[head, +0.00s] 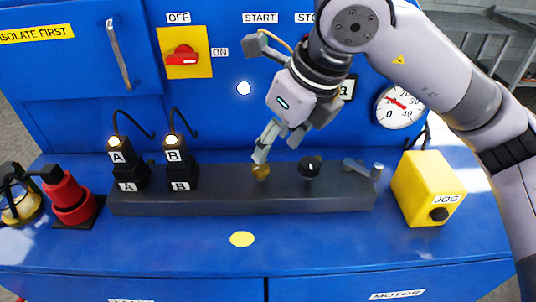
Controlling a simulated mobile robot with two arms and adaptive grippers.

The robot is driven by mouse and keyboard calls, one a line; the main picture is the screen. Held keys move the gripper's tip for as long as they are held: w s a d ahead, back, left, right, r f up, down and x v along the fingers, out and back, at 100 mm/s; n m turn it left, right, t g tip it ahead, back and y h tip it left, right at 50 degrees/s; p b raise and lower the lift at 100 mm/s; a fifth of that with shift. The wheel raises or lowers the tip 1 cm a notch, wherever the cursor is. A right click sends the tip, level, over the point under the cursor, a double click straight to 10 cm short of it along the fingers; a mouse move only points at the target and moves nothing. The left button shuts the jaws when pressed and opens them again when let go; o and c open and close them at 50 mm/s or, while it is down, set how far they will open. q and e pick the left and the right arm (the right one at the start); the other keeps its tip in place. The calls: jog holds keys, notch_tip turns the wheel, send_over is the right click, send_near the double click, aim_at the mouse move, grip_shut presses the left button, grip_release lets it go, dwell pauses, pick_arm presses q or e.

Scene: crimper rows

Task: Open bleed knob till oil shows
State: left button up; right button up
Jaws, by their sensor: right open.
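A dark block (240,202) lies along the blue bench top. A small brass knob (262,173) stands on it, and a black knob (309,168) with a white mark is to its right. Neither bears a readable name, so I cannot tell for sure which is the bleed knob. My right gripper (277,150) points down just above the brass knob with its fingers apart. One fingertip is close to the knob's top; I cannot tell if it touches. I see no clear oil at the knobs. My left gripper is out of view.
Connectors A (124,172) and B (179,170) with black cables stand at the block's left. A grey lever (360,168) is at its right end, beside a yellow JOG box (428,188). A gauge (400,105) and red switch (183,57) are on the back panel. The front bench is mostly clear.

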jog(key=shift+v, duration=2.3)
dwell(1.0)
